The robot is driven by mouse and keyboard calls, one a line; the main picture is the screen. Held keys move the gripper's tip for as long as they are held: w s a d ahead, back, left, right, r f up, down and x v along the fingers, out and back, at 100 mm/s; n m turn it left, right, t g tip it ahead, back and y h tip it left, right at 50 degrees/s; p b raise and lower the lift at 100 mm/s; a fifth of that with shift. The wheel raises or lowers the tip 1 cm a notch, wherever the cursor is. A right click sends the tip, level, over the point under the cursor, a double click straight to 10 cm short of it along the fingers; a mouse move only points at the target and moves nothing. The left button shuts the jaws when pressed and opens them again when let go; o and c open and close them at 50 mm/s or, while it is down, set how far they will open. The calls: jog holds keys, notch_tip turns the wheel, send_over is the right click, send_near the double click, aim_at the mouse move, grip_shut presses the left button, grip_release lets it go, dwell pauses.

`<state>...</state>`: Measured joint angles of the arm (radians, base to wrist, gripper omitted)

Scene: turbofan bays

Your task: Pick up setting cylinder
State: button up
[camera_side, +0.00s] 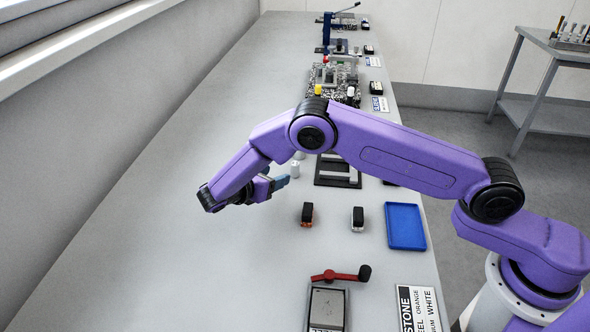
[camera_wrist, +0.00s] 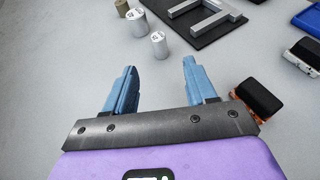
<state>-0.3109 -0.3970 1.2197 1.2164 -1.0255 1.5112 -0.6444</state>
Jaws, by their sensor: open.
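Several short cylinders stand at the top of the wrist view. A silver-white cylinder (camera_wrist: 158,45) is nearest, a second silver one (camera_wrist: 137,21) is behind it, and a brownish one (camera_wrist: 122,8) is at the top edge. The two silver tops bear small dark marks too small to read. I cannot tell which is the setting cylinder. In the side view a pale cylinder (camera_side: 295,170) stands just beyond my gripper (camera_side: 279,183), partly near the arm. My gripper also shows in the wrist view (camera_wrist: 159,72), with blue fingers apart and nothing between them.
A black plate with a grey metal frame (camera_wrist: 204,16) lies right of the cylinders. Two small black-topped blocks (camera_side: 307,214) (camera_side: 357,218) and a blue tray (camera_side: 406,227) are on the bench. A red-handled device (camera_side: 340,275) is in front. The bench's left side is clear.

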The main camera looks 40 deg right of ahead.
aim_at(298, 165)
jog(key=x, duration=0.7)
jog(key=shift+x, duration=3)
jog(key=shift+w+r, duration=0.1)
jog(key=shift+r, duration=0.05)
grip_shut()
